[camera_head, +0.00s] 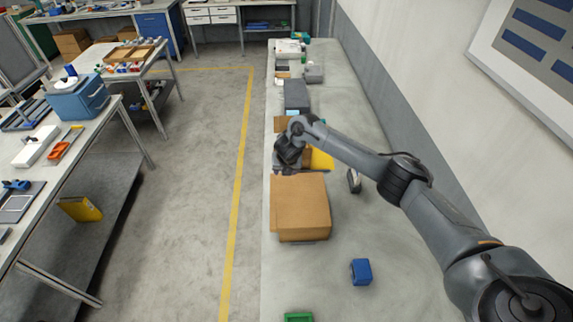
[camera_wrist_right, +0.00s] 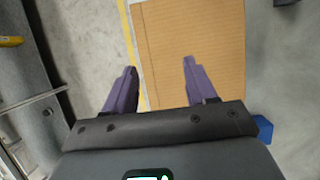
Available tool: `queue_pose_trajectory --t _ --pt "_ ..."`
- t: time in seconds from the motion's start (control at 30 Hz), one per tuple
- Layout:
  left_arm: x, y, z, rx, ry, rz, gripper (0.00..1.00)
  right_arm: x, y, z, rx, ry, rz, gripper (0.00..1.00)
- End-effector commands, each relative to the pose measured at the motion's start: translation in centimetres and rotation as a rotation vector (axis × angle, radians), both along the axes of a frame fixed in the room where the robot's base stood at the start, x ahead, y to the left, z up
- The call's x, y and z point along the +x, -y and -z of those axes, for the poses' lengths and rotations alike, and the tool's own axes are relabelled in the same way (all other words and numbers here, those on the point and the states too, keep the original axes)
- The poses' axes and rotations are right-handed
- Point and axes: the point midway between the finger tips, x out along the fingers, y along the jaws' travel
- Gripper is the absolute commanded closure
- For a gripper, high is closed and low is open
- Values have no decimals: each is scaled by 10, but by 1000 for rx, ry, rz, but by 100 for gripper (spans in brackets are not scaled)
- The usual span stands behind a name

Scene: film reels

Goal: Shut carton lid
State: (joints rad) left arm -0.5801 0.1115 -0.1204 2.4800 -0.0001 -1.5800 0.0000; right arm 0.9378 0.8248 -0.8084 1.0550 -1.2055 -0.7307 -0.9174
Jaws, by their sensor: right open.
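A brown cardboard carton (camera_head: 302,208) stands on the grey bench. Its top looks covered by a flat panel, with a narrow strip along the left edge; I cannot tell whether the lid is fully down. In the right wrist view the flat cardboard panel (camera_wrist_right: 205,35) fills the upper middle, with a line along its left side. My right gripper (camera_head: 286,168) is at the carton's far edge, near its far left corner. In the right wrist view its two purple fingers are apart (camera_wrist_right: 160,68), with nothing held between them. Contact with the cardboard cannot be told. My left gripper is not in view.
A yellow item (camera_head: 321,160) lies behind the carton, and a dark device (camera_head: 354,181) is to its right. A blue block (camera_head: 361,271) and a green item (camera_head: 299,317) are nearer. A grey box (camera_head: 296,94) stands farther back. The wall bounds the bench on the right.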

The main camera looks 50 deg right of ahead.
Motion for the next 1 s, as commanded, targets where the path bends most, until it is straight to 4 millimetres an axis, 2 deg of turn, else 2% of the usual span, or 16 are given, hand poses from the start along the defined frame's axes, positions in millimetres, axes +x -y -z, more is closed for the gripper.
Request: queue_pose_trajectory --t 0.27,0.43,0.5,0.7,1.0 --pt "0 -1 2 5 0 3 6 -12 -10 -41 -1 5 -2 44" --pt "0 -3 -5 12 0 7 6 -21 -17 -71 -3 4 -1 44" --pt "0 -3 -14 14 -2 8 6 -24 -19 -82 -5 3 0 44" --pt "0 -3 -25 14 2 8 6 -29 -23 -92 -3 1 0 44" --pt "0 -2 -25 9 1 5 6 -30 -24 -92 -1 1 2 44"
